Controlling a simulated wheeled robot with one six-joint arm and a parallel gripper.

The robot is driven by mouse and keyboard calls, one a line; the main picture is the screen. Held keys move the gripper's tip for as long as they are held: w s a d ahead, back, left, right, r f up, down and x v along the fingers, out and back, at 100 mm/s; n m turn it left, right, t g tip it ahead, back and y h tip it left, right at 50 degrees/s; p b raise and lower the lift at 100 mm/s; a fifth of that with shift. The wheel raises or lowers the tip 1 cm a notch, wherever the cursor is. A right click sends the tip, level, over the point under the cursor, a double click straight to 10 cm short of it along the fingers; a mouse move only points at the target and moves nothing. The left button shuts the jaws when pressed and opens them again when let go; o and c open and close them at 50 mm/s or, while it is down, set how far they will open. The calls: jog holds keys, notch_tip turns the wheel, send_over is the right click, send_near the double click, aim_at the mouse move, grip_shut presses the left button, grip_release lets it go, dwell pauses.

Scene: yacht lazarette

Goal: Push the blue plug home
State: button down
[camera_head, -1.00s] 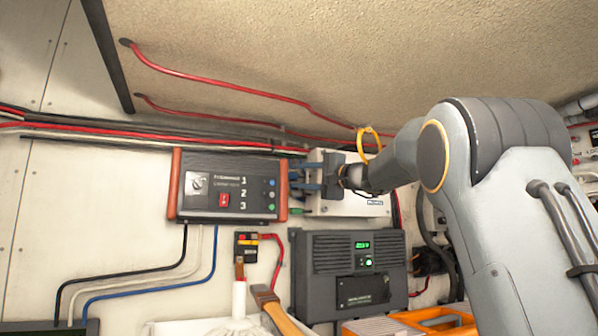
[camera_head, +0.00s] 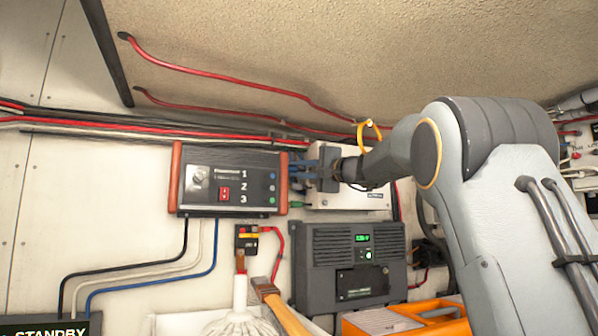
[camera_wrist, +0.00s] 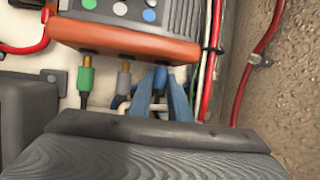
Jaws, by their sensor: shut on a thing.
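The device (camera_head: 230,181) is a dark box with orange-brown end pieces, a red switch and the numbers 1, 2 and 3. In the wrist view its orange end (camera_wrist: 130,41) has a green plug (camera_wrist: 85,80), a grey plug (camera_wrist: 124,80) and the blue plug (camera_wrist: 161,76) in a row. Brass shows between the green and grey plugs and the end; little or none shows at the blue plug. My gripper (camera_wrist: 161,88) is shut on the blue plug, a blue finger on each side. In the head view my gripper (camera_head: 297,173) is at the device's right end, hiding the blue plug.
A white box (camera_head: 345,198) is behind my gripper. A dark unit with a green display (camera_head: 347,262) is below. A yellow loop (camera_head: 369,131) hangs above my wrist. Red cables (camera_head: 230,85) run overhead. A panel reading STANDBY (camera_head: 50,330) is at lower left.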

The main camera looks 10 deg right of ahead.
jog(key=shift+a+f+b, duration=0.1)
jog(key=shift+b, duration=0.2)
jog(key=shift+a+b, duration=0.3)
jog(key=shift+b, duration=0.4)
jog(key=shift+s, duration=0.1)
jog(key=c, duration=1.6)
grip_release()
jog(key=shift+a, duration=0.25)
jog(key=shift+c, duration=0.2)
jog(key=shift+d, duration=0.15)
jog(key=shift+s+d+b, duration=0.35)
jog(key=shift+s+b, duration=0.05)
jog(key=shift+b+v, duration=1.55)
jog(key=shift+v, duration=1.85)
